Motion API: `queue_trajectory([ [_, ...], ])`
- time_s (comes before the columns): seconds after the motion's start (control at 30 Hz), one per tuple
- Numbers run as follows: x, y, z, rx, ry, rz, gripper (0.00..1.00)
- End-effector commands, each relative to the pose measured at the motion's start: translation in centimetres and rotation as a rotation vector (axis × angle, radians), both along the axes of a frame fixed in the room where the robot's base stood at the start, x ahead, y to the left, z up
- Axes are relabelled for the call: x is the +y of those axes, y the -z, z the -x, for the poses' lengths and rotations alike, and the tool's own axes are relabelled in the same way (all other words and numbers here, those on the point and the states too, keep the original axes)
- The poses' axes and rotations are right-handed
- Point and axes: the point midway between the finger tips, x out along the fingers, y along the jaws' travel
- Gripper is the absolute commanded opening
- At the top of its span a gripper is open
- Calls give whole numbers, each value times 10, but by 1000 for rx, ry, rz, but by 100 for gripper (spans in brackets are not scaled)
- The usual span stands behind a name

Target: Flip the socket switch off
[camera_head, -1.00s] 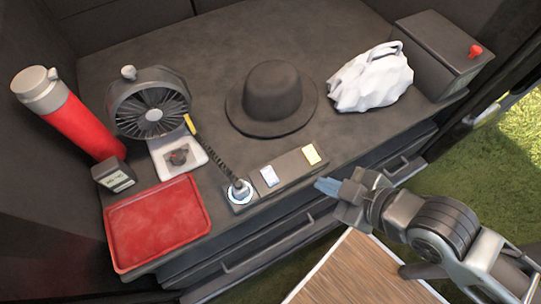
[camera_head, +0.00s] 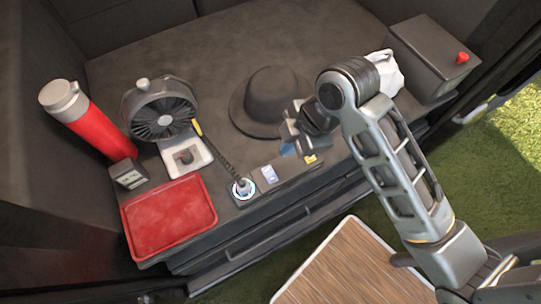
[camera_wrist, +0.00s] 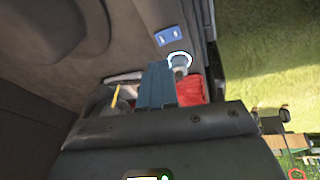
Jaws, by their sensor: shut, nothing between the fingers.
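The dark socket strip (camera_head: 287,172) lies along the front edge of the shelf. Its round socket with a glowing ring (camera_head: 242,189) has a plug and cord in it. A small whitish-blue switch (camera_head: 268,174) sits beside the socket, and a yellow piece (camera_head: 310,160) is at the right end. The wrist view also shows the switch (camera_wrist: 168,36) and the ringed socket (camera_wrist: 179,60). My gripper (camera_head: 287,150) is shut and empty, above and behind the strip between the switch and the yellow piece. Its blue fingers show in the wrist view (camera_wrist: 156,85), apart from the switch.
A black hat (camera_head: 265,108) is close behind my gripper. A fan (camera_head: 160,108), red flask (camera_head: 92,120) and red tray (camera_head: 168,218) stand left. A dark box with a red knob (camera_head: 430,55) is at right. My arm partly hides a white bag (camera_head: 385,72).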

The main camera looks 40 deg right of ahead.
Motion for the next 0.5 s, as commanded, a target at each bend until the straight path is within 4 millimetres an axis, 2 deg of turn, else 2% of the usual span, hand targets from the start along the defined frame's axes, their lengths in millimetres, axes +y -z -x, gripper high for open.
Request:
queue_trajectory([
  [0.03,0,-12,-5,13,-34,-3,0],
  [0.2,2,-31,-11,61,-140,-12,0],
  [0.5,3,-40,-13,91,-202,-20,0],
])
